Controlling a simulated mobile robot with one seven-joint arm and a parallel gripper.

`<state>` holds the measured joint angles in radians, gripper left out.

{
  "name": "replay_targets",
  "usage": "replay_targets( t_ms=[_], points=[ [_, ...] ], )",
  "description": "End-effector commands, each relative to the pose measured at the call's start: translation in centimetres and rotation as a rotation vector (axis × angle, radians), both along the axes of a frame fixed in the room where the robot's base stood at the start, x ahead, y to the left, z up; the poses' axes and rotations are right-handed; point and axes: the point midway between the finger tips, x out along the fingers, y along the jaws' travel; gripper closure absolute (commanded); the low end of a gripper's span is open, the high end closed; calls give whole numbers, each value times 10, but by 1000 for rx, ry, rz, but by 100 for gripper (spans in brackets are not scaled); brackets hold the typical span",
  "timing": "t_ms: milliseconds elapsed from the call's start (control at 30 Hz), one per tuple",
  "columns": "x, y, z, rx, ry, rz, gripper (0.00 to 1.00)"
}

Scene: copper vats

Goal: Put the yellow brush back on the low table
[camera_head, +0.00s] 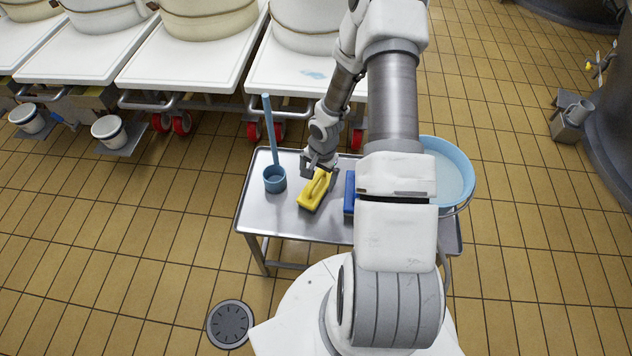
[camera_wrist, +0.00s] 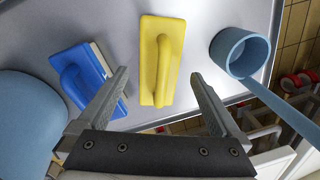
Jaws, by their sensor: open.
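The yellow brush (camera_head: 312,194) lies on the metal top of the low table (camera_head: 262,222), below my gripper in the head view. In the wrist view the yellow brush (camera_wrist: 174,62) lies flat, its handle facing up. My gripper (camera_head: 320,168) is open, and its two fingers (camera_wrist: 163,75) stand apart on either side of the brush's near end in the wrist view. Nothing is held between them. I cannot tell exactly how high the fingers are above the table.
A blue brush (camera_wrist: 85,78) lies left of the yellow one in the wrist view. A blue long-handled scoop (camera_head: 275,180) stands on the table's left side. A light blue basin (camera_head: 452,170) is at its right. White carts (camera_head: 180,65) stand behind.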

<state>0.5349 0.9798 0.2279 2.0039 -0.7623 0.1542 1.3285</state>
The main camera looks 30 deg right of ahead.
Motion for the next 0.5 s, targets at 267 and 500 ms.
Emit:
replay_targets(
  t_ms=[267,500],
  points=[
    [-4,-3,57,-1,0,-1,0],
    [-4,-5,80,-17,-4,17,0]
  ],
)
